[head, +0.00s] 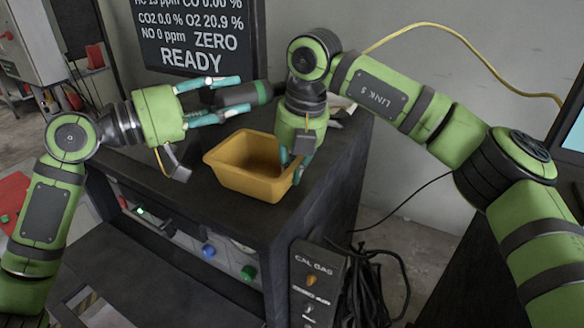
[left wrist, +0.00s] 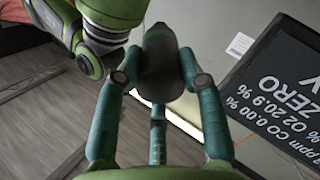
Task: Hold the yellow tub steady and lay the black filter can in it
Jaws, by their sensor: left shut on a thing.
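The yellow tub (head: 243,181) stands upright on the dark cabinet top, and no can shows in it. My left gripper (head: 222,100) is shut on the black filter can (head: 236,95), left of and above the tub's back edge. The can lies roughly level, its green-banded end pointing right. In the left wrist view the can (left wrist: 159,65) sits between the teal fingers (left wrist: 158,85). My right gripper (head: 292,166) points down at the tub's right wall, with a finger on each side of the rim. Its fingertips are partly hidden.
The dark cabinet (head: 330,165) has free top around the tub's front and right. A black gas readout screen (head: 200,35) stands behind the left gripper. A pale crumpled thing (head: 343,104) lies behind the right gripper. A yellow cable (head: 440,28) hangs along the wall.

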